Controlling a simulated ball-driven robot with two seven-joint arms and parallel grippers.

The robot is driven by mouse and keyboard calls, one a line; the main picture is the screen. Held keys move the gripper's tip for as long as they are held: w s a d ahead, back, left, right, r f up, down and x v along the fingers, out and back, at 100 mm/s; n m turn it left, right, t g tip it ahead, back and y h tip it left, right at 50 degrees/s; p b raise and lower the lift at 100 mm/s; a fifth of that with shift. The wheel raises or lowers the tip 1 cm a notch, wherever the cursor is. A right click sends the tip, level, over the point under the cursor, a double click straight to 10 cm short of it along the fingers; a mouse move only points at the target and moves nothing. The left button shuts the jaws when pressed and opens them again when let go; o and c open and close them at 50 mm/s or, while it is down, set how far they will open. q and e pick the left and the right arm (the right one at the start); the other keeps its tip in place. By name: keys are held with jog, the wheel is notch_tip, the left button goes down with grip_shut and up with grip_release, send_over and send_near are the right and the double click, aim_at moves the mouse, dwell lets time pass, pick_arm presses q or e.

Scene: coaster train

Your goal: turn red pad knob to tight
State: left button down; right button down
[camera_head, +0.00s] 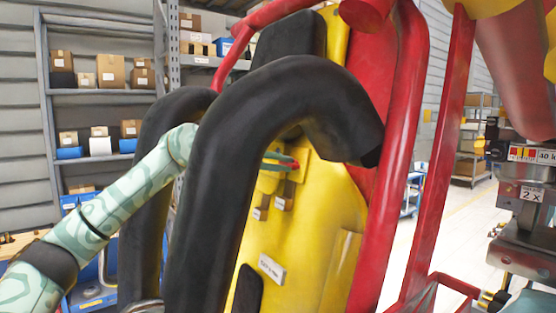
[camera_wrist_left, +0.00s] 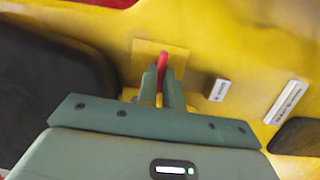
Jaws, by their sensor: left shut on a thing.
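The red pad knob (camera_head: 295,165) is a small red piece on a yellow square plate on the yellow seat back (camera_head: 325,225). My left arm comes in from the left and passes behind the near black padded bar. My left gripper (camera_head: 285,161) is at the knob, its fingers partly hidden by the bar. In the left wrist view the knob (camera_wrist_left: 163,66) stands upright between the two green fingertips (camera_wrist_left: 161,80), which are shut on it. The marks for the knob's setting cannot be read. My right gripper is not in view.
Thick black padded bars (camera_head: 225,150) arch close around my left arm. A red frame post (camera_head: 440,150) stands to the right. Small labelled blocks (camera_head: 283,196) sit below the knob. Shelves with boxes (camera_head: 98,75) stand at the back left.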

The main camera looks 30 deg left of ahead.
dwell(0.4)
pick_arm(q)
jog(key=c, duration=1.5)
grip_release()
jog(key=shift+c, duration=0.2)
jog(key=shift+w+d, duration=0.1)
